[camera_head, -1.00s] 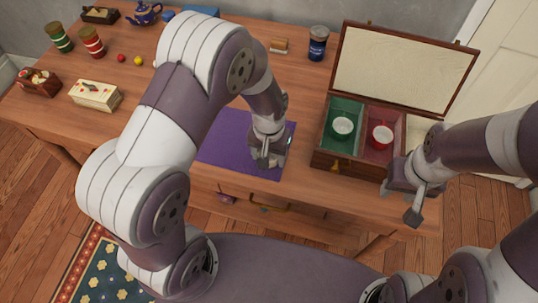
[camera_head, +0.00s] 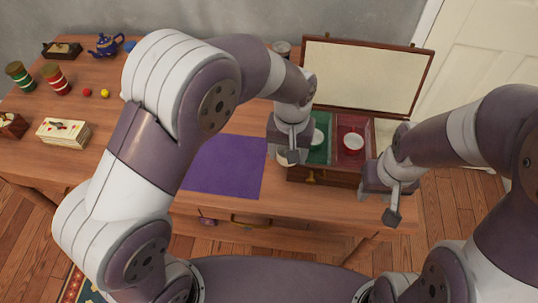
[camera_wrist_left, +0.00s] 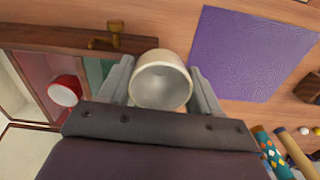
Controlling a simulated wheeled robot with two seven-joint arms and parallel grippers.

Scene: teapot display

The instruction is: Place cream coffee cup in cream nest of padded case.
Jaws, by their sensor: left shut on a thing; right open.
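The cream coffee cup (camera_wrist_left: 160,57) is between the fingers of my left gripper (camera_wrist_left: 160,92), which is shut on it; its open mouth faces the wrist camera. In the head view the left gripper (camera_head: 290,150) and the cup (camera_head: 287,158) are at the case's front left corner. The padded case (camera_head: 325,177) stands open. The cream nest (camera_head: 383,130), at the right, is partly hidden by my right arm. My right gripper (camera_head: 386,205) is open at the case's front right.
The raised lid (camera_head: 365,77) stands at the back of the case. A purple mat (camera_head: 225,168) lies bare left of the case. Striped jars (camera_head: 56,80), small balls, a cream box (camera_head: 63,133) and a blue teapot (camera_head: 104,44) are at the far left.

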